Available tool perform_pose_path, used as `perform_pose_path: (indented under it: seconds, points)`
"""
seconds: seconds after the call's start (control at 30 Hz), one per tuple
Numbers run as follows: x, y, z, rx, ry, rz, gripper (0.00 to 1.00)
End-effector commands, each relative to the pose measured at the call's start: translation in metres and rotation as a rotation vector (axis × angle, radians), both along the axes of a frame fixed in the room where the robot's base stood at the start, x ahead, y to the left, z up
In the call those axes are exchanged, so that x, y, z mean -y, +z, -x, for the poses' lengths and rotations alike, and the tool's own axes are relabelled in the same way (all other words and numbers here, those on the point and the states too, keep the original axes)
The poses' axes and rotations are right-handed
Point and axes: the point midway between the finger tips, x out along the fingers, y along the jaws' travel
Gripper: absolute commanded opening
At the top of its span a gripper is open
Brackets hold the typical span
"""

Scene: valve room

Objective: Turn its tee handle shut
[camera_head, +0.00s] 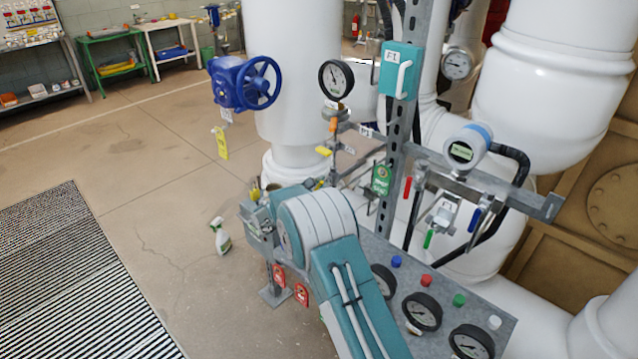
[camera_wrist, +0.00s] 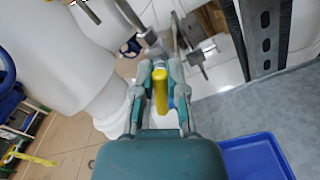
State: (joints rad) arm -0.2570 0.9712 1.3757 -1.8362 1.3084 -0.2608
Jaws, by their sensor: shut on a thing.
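In the wrist view my gripper (camera_wrist: 162,68) points away from the camera, one finger on each side of a yellow bar-shaped handle (camera_wrist: 160,94). The fingers are shut on this handle, which runs along the gap between them. Grey metal pipework (camera_wrist: 151,36) lies just beyond the fingertips. The handle's joint to its valve is hidden, so I cannot tell how far it is turned. In the head view my arm hides my gripper. A yellow handle (camera_head: 323,151) shows on the pipework below a round gauge (camera_head: 336,79); I cannot tell whether it is the held one.
Red (camera_head: 407,188), green (camera_head: 429,239) and blue (camera_head: 475,220) handles hang at right. A slotted post (camera_head: 397,130) and white pipes (camera_head: 295,75) crowd the area. A blue tray (camera_wrist: 255,157) shows lower right.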

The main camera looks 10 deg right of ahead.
Motion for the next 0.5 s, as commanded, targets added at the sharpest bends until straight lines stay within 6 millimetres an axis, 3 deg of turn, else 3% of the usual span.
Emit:
perform_pose_path:
  seconds: [0.5]
  points:
    - [0.0056,-0.0064,0.0051,0.396,0.003,-0.289,0.0]
